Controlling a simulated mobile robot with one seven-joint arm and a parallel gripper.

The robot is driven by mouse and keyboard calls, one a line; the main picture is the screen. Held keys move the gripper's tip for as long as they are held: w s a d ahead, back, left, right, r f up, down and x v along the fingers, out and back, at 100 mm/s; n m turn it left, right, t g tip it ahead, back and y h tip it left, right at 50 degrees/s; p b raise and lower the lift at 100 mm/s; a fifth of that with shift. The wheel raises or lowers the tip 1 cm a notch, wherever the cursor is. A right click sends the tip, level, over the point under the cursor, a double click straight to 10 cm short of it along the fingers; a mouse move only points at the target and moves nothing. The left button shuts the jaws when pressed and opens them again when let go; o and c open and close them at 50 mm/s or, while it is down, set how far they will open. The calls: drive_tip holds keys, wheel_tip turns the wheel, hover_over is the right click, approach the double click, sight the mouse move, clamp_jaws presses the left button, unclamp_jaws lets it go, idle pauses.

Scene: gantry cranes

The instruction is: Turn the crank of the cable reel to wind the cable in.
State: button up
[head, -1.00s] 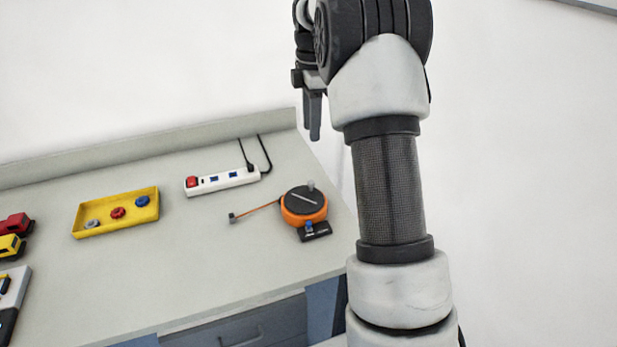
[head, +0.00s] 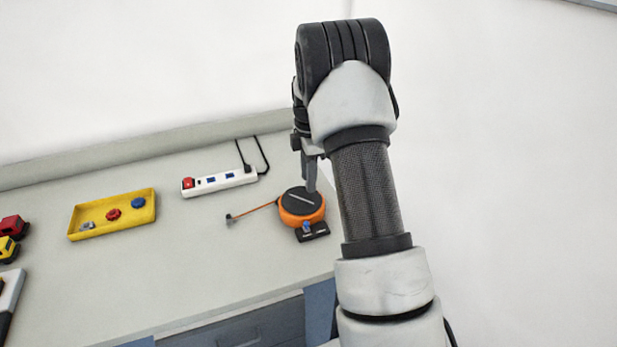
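The cable reel (head: 300,209) is an orange round body with a black top, on a dark base near the right end of the workbench. A short orange cable (head: 258,209) runs out from it to the left and ends in a small grey end piece (head: 229,218) on the bench. My gripper (head: 310,184) points down with its fingertips at the upper right edge of the reel's top. The crank's knob is hidden behind the fingers. I cannot tell whether the fingers touch it or how far apart they are.
A white power strip (head: 222,184) with a red switch lies behind and left of the reel. A yellow tray (head: 76,233) with small parts stands further left. Red and yellow toy-like vehicles (head: 12,232) sit at the left edge. The bench front is clear.

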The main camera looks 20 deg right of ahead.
drive_tip(key=shift+f, duration=0.15)
clamp_jaws()
drive_tip(key=shift+s+d+m, duration=0.1)
drive_tip(key=shift+m, duration=0.2)
